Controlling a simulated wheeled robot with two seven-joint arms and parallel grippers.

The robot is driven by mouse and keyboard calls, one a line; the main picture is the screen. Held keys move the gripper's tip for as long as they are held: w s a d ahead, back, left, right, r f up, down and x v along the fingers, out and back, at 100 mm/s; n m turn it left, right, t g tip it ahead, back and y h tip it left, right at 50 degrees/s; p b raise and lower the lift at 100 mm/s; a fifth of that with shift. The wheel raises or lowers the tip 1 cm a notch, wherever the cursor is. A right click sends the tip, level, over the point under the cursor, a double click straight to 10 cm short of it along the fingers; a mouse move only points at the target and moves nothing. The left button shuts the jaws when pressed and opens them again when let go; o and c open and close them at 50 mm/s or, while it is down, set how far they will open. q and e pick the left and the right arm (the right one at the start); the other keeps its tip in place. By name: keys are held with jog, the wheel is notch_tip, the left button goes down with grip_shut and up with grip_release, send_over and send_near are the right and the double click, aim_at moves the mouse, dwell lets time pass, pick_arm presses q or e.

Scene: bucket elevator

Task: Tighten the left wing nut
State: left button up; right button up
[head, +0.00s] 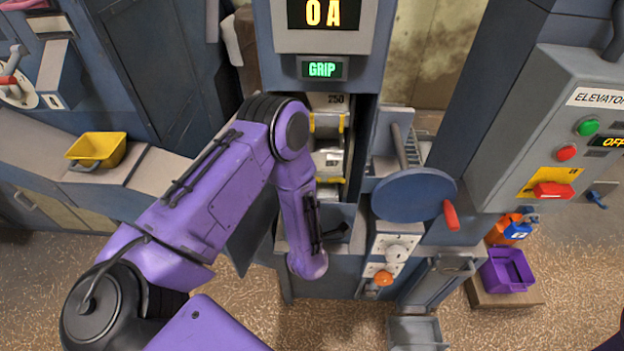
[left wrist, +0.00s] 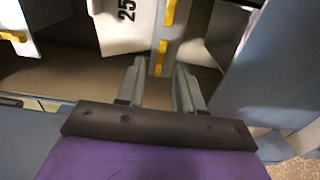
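In the left wrist view, my left gripper (left wrist: 160,66) points into the open elevator shaft with its two grey fingers apart. A yellow tab (left wrist: 160,58) shows between and just beyond the fingertips; I cannot tell whether it is the left wing nut or whether the fingers touch it. Another yellow tab (left wrist: 170,12) is above it, beside a pale bucket marked with a cut-off number (left wrist: 125,25). In the head view, several yellow tabs (head: 342,122) show in the shaft beside the buckets. My left arm hides the left part of the opening, and the gripper itself. My right gripper is not seen.
A blue disc with a red handle (head: 414,195) stands right of the shaft. The control box (head: 560,130) at the right reads OFF. A sign above the shaft reads GRIP (head: 322,69). A yellow bin (head: 97,149) is at left; a purple bin (head: 508,271) at lower right.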

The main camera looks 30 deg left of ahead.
pick_arm(q)
jog(key=shift+p+x, duration=0.3)
jog(key=shift+x, duration=1.25)
jog(key=shift+d, duration=0.1)
grip_shut()
jog(key=shift+m, duration=0.5)
jog(key=shift+m+b, duration=2.7)
jog(key=shift+m, duration=5.7)
